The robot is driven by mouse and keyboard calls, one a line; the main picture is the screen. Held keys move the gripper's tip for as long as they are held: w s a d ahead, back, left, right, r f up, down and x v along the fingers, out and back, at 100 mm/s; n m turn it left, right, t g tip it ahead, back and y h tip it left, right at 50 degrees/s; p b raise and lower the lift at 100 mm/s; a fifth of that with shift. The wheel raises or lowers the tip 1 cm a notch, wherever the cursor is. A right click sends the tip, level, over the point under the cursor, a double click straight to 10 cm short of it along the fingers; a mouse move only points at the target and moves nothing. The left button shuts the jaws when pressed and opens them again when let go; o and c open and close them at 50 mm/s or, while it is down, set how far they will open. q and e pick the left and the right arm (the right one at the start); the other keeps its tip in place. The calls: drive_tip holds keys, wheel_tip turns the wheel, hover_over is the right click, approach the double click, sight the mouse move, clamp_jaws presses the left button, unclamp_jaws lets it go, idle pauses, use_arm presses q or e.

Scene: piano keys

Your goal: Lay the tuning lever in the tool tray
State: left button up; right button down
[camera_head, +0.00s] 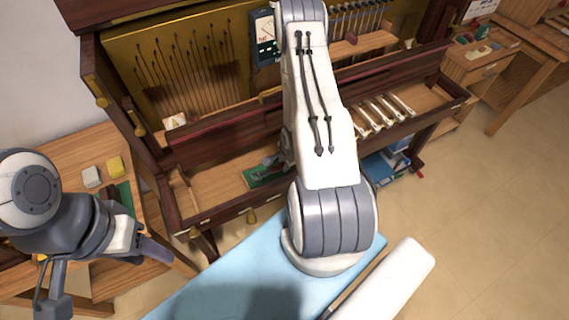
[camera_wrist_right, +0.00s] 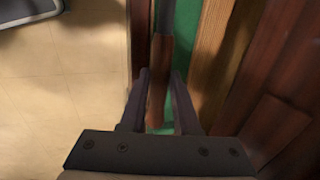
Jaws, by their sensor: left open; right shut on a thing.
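My right gripper (camera_wrist_right: 159,100) is shut on a brown wooden handle (camera_wrist_right: 160,75), which looks like the tuning lever's. The handle is over a green strip (camera_wrist_right: 185,40) beside a dark wood rail. In the head view my right forearm hides most of this gripper, near a green pad (camera_head: 256,178) in the piano's key bed. The lever's far end is not clear. My left gripper (camera_head: 158,254) is open and empty beside the left side table. A green-lined, dark-edged thing (camera_head: 126,196) on that table may be the tool tray; my left arm partly covers it.
The open piano (camera_head: 220,155) fills the middle, its front rail close to my right arm. Yellow and pale blocks (camera_head: 115,167) sit on the left table (camera_head: 75,155). Several pale keys (camera_head: 385,110) lie in the key bed. A blue-topped surface (camera_head: 225,280) is in front.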

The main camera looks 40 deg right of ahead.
drive_tip(key=w+f+b, duration=0.1)
drive_tip(key=f, duration=0.1)
drive_tip(key=w+f+b, duration=0.1)
drive_tip(key=b, duration=0.1)
drive_tip(key=w+d+f+b, duration=0.1)
drive_tip(key=w+f, duration=0.1)
drive_tip(key=shift+f+b, duration=0.35)
drive_tip(key=shift+b, duration=0.05)
drive_tip(key=shift+f+b, duration=0.85)
drive_tip(key=shift+f, duration=0.35)
drive_tip(key=c, duration=0.6)
unclamp_jaws()
drive_tip(key=shift+o, duration=0.2)
drive_tip(key=shift+s+a, duration=0.1)
drive_tip(key=p+v, duration=0.6)
drive_tip(key=v, duration=0.1)
drive_tip(key=shift+s+r, duration=0.2)
drive_tip(key=shift+s, duration=0.15)
